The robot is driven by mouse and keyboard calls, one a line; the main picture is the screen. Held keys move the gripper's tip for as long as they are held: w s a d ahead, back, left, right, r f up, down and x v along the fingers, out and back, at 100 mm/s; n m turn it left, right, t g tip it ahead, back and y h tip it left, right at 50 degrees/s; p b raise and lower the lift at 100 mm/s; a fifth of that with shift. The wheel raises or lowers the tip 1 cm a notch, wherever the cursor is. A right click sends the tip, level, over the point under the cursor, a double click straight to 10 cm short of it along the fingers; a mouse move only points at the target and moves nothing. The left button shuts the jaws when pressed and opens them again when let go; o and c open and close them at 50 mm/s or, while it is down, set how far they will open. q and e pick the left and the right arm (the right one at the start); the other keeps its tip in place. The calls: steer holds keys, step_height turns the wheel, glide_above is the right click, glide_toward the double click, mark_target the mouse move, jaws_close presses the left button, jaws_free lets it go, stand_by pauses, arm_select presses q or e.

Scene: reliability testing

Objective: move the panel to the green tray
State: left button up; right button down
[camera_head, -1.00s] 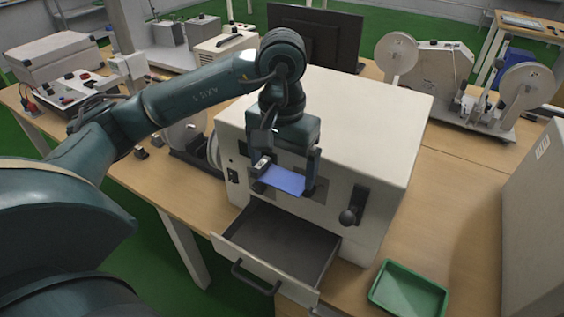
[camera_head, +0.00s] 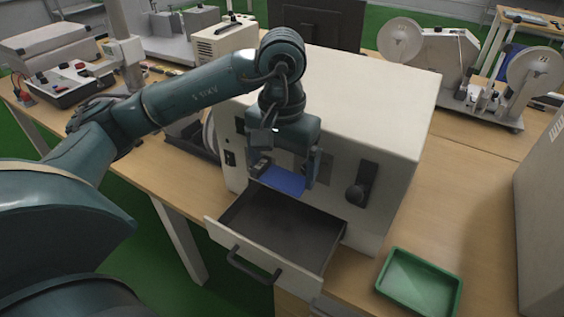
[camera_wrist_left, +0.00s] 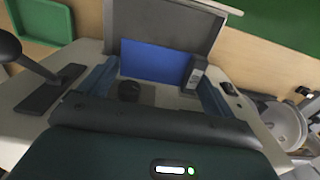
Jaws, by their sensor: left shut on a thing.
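The blue panel (camera_head: 283,180) is held in my left gripper (camera_head: 284,172), just above the open drawer's back end in the head view. In the left wrist view the panel (camera_wrist_left: 155,61) lies between the two fingers of my left gripper (camera_wrist_left: 158,80), which is shut on it. The green tray (camera_head: 419,283) sits on the table at the lower right of the head view and looks empty. A corner of the green tray (camera_wrist_left: 44,16) also shows at the upper left of the wrist view. My right gripper is not in view.
A white cabinet (camera_head: 345,95) with a dark handle (camera_head: 358,194) stands behind the panel. Its drawer (camera_head: 270,235) is pulled out and looks empty inside. Table surface (camera_head: 465,215) is clear right of the cabinet. A tall grey box (camera_head: 543,215) stands at the right edge.

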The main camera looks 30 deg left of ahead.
mark_target(282, 176)
arm_select(q)
steer(key=shift+f+b, duration=2)
steer(key=shift+f, duration=0.2)
step_height(282, 176, down, 8)
steer(key=b, duration=0.7)
steer(key=shift+r+b, duration=0.25)
steer(key=shift+b, duration=0.1)
steer(key=shift+f+b, duration=0.8)
steer(key=shift+f, duration=0.05)
steer(key=shift+f+b, duration=0.35)
steer(key=shift+b, duration=0.05)
steer(key=shift+f, duration=0.2)
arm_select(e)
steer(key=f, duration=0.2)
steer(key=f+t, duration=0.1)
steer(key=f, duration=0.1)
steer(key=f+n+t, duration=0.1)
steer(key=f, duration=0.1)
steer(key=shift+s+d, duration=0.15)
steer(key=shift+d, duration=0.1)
arm_select(q)
steer(key=shift+r, duration=0.1)
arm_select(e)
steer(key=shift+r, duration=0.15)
